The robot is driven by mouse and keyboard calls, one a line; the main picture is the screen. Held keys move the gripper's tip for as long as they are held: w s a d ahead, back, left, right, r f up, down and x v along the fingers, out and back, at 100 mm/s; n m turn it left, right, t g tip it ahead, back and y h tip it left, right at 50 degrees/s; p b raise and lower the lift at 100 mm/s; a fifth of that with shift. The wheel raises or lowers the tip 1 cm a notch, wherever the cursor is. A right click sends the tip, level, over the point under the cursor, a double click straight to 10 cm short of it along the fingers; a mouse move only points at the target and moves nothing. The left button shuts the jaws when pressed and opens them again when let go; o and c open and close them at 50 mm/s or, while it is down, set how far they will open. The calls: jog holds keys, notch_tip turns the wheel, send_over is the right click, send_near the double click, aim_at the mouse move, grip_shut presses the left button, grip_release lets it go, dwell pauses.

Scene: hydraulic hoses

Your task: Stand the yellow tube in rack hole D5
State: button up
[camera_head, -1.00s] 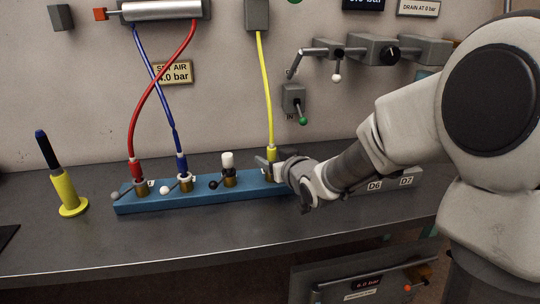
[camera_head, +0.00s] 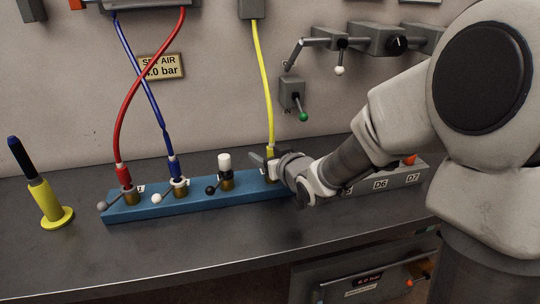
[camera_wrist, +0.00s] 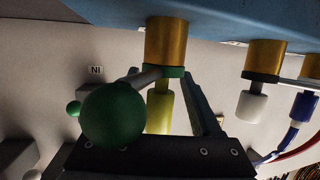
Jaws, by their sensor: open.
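The yellow tube (camera_head: 266,85) is a hose hanging from a grey wall box down to the right end of the blue manifold (camera_head: 150,208). Its lower end (camera_wrist: 159,113) meets a brass socket (camera_wrist: 170,42) with a green collar. My gripper (camera_head: 268,163) is open at that lower end. In the wrist view one finger (camera_wrist: 204,108) stands right of the tube end; the other is not clear, and I cannot tell if either touches. A green lever ball (camera_wrist: 112,115) is close to the camera.
Red (camera_head: 121,125) and blue (camera_head: 146,88) hoses cross above the manifold's left sockets. A white-capped socket (camera_head: 226,175) stands left of my gripper. A yellow stand with a dark stick (camera_head: 50,201) is at far left. The bench front is clear.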

jog(key=shift+c, duration=0.3)
grip_shut()
jog(key=shift+r, duration=0.1)
jog(key=s+d+r+p, duration=0.1)
jog(key=d+r+p, duration=0.7)
jog(key=d+r, duration=0.3)
jog(key=d+f, duration=0.2)
jog(key=d, duration=0.3)
jog(key=shift+s+d+f, duration=0.15)
jog(key=shift+s+d, duration=0.25)
jog(key=shift+s, duration=0.05)
